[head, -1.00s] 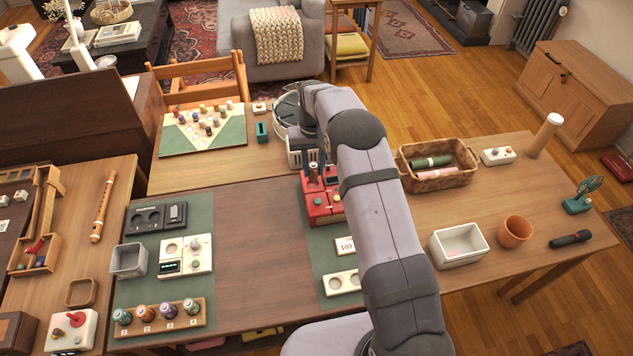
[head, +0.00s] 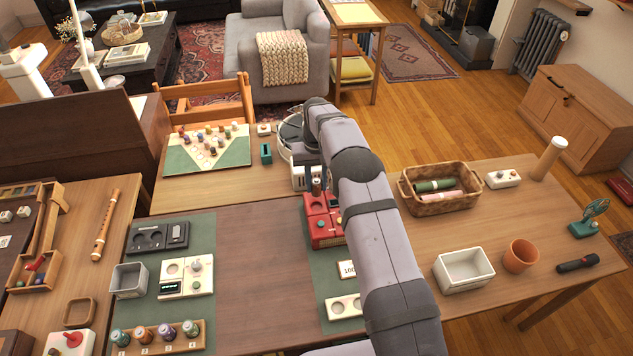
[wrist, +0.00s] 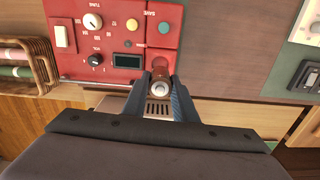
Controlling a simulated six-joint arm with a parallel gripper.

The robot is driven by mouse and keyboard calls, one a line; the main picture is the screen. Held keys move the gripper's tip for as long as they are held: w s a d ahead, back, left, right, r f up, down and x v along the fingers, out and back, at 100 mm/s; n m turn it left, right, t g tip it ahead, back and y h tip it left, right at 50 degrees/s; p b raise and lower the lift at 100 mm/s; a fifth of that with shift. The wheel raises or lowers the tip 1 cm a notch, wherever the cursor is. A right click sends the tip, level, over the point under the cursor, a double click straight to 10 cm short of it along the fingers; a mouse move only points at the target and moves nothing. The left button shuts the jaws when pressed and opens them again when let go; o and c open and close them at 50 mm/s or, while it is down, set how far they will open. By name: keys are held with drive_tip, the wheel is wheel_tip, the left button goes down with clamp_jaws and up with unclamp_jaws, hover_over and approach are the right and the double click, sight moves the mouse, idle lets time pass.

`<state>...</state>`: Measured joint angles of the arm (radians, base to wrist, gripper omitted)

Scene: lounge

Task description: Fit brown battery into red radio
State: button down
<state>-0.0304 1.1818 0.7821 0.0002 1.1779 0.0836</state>
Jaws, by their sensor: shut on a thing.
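The red radio (head: 319,228) lies on the green mat at the table's middle, partly behind my arm. In the wrist view the red radio (wrist: 105,42) shows its knobs, buttons and dark display. My gripper (wrist: 160,88) is shut on the brown battery (wrist: 161,71), whose pale round end faces the wrist camera. The battery (head: 316,185) stands about upright at the radio's far end in the head view. Its lower end and the radio's slot are hidden, so I cannot tell whether it is in the slot.
A wicker basket (head: 408,194) and a white bin (head: 441,280) stand to the right. A battery rack (head: 125,347) and a grey bin (head: 117,283) are at the left. Bare tabletop (head: 262,265) lies left of the radio.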

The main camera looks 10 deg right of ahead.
sight(317, 195)
drive_tip(key=shift+f+b, duration=1.45)
drive_tip(key=shift+f, duration=1.1)
drive_tip(key=shift+f+b, duration=0.7)
drive_tip(key=shift+f, duration=0.25)
drive_tip(key=c, duration=1.4)
unclamp_jaws()
drive_tip(key=shift+o, duration=0.2)
drive_tip(key=shift+r, duration=0.1)
drive_tip(key=shift+d+r+p, duration=0.1)
drive_tip(key=shift+r+p, duration=0.25)
drive_tip(key=shift+r, duration=0.15)
drive_tip(key=shift+r+p, duration=1.75)
drive_tip(key=shift+r, duration=1.45)
drive_tip(key=shift+r, duration=0.1)
